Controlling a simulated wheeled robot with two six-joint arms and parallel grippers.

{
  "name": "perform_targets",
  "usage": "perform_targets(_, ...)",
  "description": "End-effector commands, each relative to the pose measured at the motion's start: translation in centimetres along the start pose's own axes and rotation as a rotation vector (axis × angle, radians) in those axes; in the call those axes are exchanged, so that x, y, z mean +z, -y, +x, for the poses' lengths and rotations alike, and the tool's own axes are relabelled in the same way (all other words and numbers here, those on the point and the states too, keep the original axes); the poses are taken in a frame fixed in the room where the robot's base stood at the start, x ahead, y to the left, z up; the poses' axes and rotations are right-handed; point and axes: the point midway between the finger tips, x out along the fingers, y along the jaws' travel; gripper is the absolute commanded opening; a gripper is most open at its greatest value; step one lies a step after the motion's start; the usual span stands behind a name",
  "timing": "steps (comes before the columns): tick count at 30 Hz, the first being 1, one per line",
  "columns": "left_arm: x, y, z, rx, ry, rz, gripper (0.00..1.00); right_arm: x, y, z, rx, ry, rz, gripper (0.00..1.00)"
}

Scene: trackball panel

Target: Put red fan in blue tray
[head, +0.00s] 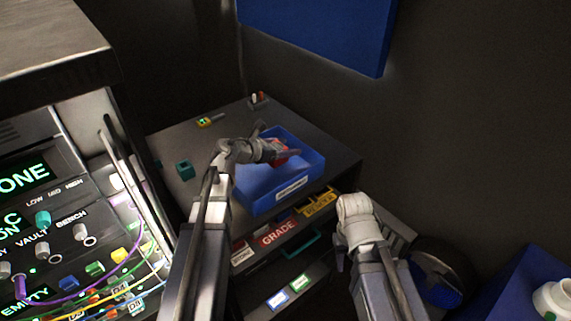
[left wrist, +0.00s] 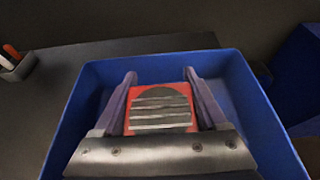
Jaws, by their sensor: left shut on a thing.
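The red fan (left wrist: 161,107) is a red square body with a grey slatted round front. My left gripper (head: 279,153) is shut on it, with one finger on each side of the fan in the left wrist view. The fan also shows in the head view (head: 281,146), partly hidden by the gripper. The blue tray (head: 311,163) stands on a dark cabinet top, and the fan is over or inside it; I cannot tell whether it touches the tray floor. The tray's rim surrounds the fan in the left wrist view (left wrist: 240,85). My right gripper (head: 341,262) is low, right of the cabinet; its opening is unclear.
A teal block (head: 185,170) and a small yellow-green item (head: 206,122) lie left of the tray. A small holder (head: 258,101) stands at the back. A lit control panel (head: 75,235) with cables is at the left. Labelled drawers (head: 278,234) sit below the tray.

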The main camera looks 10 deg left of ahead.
Motion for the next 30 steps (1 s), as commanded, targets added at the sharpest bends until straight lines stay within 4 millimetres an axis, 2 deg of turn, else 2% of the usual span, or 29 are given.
perform_targets(5, -0.2, 0.0, 0.1, 0.0, 0.0, 0.0, 0.15, 0.0, 0.0, 0.2, 0.0, 0.0, 0.0, 0.4)
perform_targets(15, -3.5, 0.0, 1.5, 0.0, 0.0, 0.0, 0.15, -0.2, 0.4, 3.8, 0.0, 0.0, 0.0, 0.4)
perform_targets(28, -3.8, 0.0, 1.6, 0.0, 0.0, 0.0, 0.15, -0.2, 0.4, 4.1, 0.0, 0.0, 0.0, 0.4)
perform_targets(29, -3.8, 0.0, 1.6, 0.0, 0.0, 0.0, 0.76, -0.2, 0.4, 4.1, 0.0, 0.0, 0.0, 0.4)
perform_targets(30, -3.7, 0.0, 1.5, 0.0, 0.0, 0.0, 0.8, -0.2, 0.4, 4.0, 0.0, 0.0, 0.0, 0.4)
